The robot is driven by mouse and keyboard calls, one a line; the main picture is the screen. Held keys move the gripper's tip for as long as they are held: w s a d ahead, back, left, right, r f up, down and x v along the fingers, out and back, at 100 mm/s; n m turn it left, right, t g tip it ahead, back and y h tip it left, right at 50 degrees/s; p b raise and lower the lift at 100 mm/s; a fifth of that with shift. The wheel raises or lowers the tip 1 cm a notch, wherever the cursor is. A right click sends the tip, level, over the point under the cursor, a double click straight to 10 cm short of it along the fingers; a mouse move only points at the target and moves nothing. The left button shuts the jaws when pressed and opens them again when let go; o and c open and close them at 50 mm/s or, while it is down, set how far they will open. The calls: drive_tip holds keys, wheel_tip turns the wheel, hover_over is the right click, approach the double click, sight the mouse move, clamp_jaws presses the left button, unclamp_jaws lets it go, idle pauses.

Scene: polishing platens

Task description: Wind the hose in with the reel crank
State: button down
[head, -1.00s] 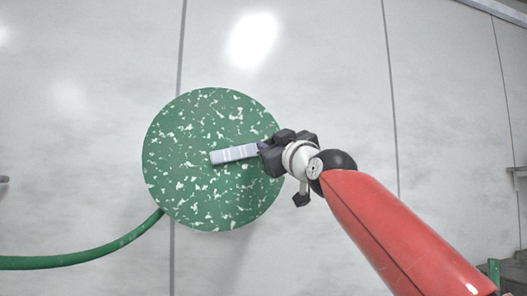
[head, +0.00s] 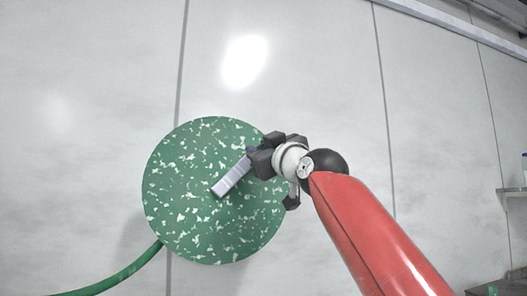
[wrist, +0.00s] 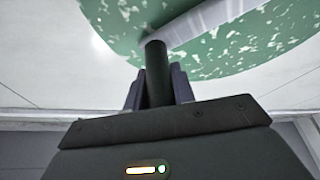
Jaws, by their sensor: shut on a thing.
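The hose reel shows as a round green disc with white flecks (head: 180,225) in front of the wall. Its pale grey crank arm (head: 230,180) slants from near the disc's middle to the upper right. My gripper (head: 256,156) is at the crank's outer end, by the disc's upper right edge. In the wrist view, its fingers are shut on the upright dark crank handle (wrist: 156,72), below the crank arm (wrist: 205,22). The green hose (head: 122,274) runs from the reel's lower left edge down and left. Hose wound behind the disc is hidden.
A pale panelled wall (head: 90,90) with dark seams stands behind the reel. A shelf (head: 514,191) is at the far right, with a dark surface (head: 500,287) below it. The space left of and above the reel is clear.

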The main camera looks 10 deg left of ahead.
drive_tip(key=shift+s+r, duration=0.1)
drive_tip(key=shift+r, duration=0.05)
drive_tip(key=c, duration=1.2)
unclamp_jaws()
drive_tip(key=shift+a, duration=0.1)
drive_tip(key=shift+o, duration=0.2)
drive_tip(key=shift+s+d+f+b, duration=0.25)
drive_tip(key=shift+s+f+b, duration=0.1)
drive_tip(key=shift+b, duration=0.15)
drive_tip(key=b+v, duration=0.5)
drive_tip(key=v, duration=0.1)
drive_tip(key=shift+s+d, duration=0.3)
